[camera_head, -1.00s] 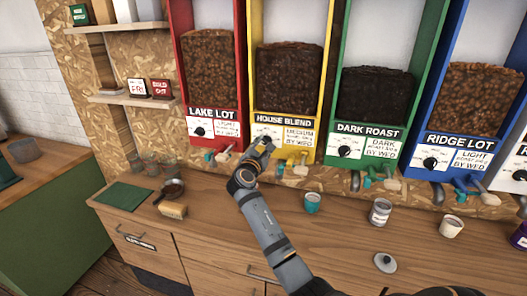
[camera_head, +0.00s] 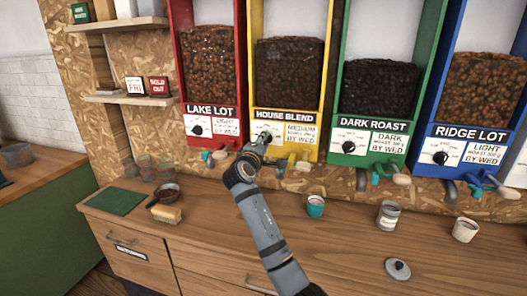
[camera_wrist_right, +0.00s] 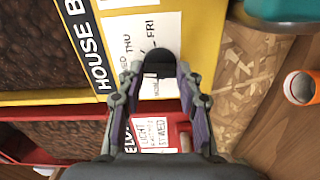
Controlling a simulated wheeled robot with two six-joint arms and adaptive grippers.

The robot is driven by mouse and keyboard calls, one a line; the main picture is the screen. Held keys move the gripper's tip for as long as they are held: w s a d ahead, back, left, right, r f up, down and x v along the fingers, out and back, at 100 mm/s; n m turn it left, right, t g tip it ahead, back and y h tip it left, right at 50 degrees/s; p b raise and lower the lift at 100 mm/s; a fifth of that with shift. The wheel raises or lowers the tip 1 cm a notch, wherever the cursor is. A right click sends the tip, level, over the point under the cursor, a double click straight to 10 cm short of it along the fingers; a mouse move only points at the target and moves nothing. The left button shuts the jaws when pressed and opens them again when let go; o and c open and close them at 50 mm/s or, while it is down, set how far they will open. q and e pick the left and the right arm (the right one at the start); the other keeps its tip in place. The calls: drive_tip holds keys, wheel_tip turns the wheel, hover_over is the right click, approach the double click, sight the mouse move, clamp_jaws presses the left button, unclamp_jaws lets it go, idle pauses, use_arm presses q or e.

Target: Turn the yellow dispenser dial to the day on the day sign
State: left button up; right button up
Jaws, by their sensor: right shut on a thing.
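The yellow dispenser (camera_head: 285,116), labelled HOUSE BLEND, stands between the red and green ones. Its black dial (camera_wrist_right: 158,60) shows in the right wrist view on a white panel, with THU and FRI printed around it. My right gripper (camera_head: 265,138) is at this panel and hides most of the dial in the head view. In the right wrist view its fingers (camera_wrist_right: 160,76) are shut on the dial, one on each side. Which way the dial points is unclear. The day sign (camera_head: 135,84) on the left shelf reads FRI. My left gripper is not in view.
A red SOLD OUT sign (camera_head: 159,86) stands beside the day sign. Red (camera_head: 213,111), green (camera_head: 372,125) and blue (camera_head: 470,132) dispensers flank the yellow one. Below, the counter (camera_head: 345,245) holds a teal cup (camera_head: 315,206), a canister (camera_head: 388,215) and a brush (camera_head: 166,214).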

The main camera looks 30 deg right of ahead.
drive_tip(key=shift+f+m+b, duration=0.15)
drive_tip(key=shift+m+b, duration=3)
drive_tip(key=shift+m, duration=0.55)
drive_tip(key=shift+f+m+b, duration=0.15)
drive_tip(key=shift+m+b, duration=2.95)
drive_tip(key=shift+m, duration=0.6)
drive_tip(key=o, duration=0.9)
drive_tip(key=shift+c, duration=0.2)
drive_tip(key=shift+o, duration=1.4)
drive_tip(key=shift+r, duration=0.15)
